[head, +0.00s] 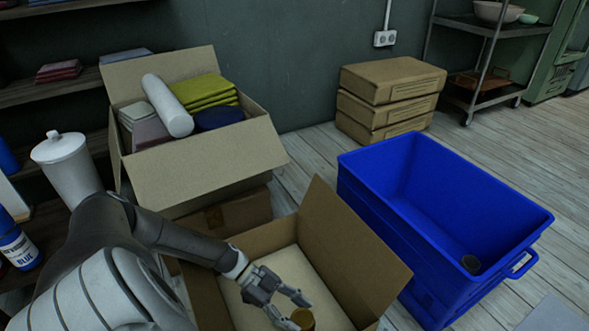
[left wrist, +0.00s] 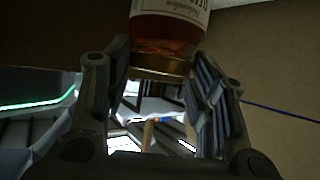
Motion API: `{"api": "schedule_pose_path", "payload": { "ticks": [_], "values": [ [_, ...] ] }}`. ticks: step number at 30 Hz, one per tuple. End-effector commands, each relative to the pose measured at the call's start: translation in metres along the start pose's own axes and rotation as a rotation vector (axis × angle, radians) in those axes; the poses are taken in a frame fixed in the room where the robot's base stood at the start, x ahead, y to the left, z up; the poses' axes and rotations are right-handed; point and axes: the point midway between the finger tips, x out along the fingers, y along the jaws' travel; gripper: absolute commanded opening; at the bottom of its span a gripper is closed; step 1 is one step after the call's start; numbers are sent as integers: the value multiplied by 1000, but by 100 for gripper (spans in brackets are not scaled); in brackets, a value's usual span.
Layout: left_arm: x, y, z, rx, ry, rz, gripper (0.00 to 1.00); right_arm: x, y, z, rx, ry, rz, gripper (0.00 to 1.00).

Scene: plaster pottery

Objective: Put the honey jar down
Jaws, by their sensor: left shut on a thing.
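The honey jar (head: 304,319) shows in the head view at the bottom edge, its round gold-brown lid up, over the inside of an open cardboard box (head: 345,252). In the left wrist view the jar (left wrist: 166,32) has amber contents, a pale printed label and a gold lid. My left gripper (head: 296,310) reaches down into the box with its fingers at the lid end of the jar, shut on it. In the left wrist view the fingers (left wrist: 160,68) flank the lid. The jar's lower part is hidden, so I cannot tell whether it touches the box floor. My right gripper is out of view.
A full cardboard box (head: 205,165) is behind, on another box. Stacked packages (head: 390,95) stand by the wall. A shelf and a white container (head: 68,168) are left.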

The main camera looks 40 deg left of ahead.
Motion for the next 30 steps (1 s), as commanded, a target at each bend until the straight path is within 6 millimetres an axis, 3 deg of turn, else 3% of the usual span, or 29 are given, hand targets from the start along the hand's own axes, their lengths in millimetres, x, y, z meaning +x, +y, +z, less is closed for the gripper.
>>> {"api": "schedule_pose_path", "payload": {
  "ticks": [14, 15, 19, 30],
  "values": [
    [6, 0, 9, 1, 3, 0, 0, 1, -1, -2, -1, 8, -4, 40],
    [6, 0, 10, 0, 0, 1, 55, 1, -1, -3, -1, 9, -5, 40],
    [6, 0, 10, 0, 0, 0, 72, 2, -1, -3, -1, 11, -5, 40],
    [4, 0, 7, 0, 0, 0, 73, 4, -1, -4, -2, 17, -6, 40]
  ]
}}
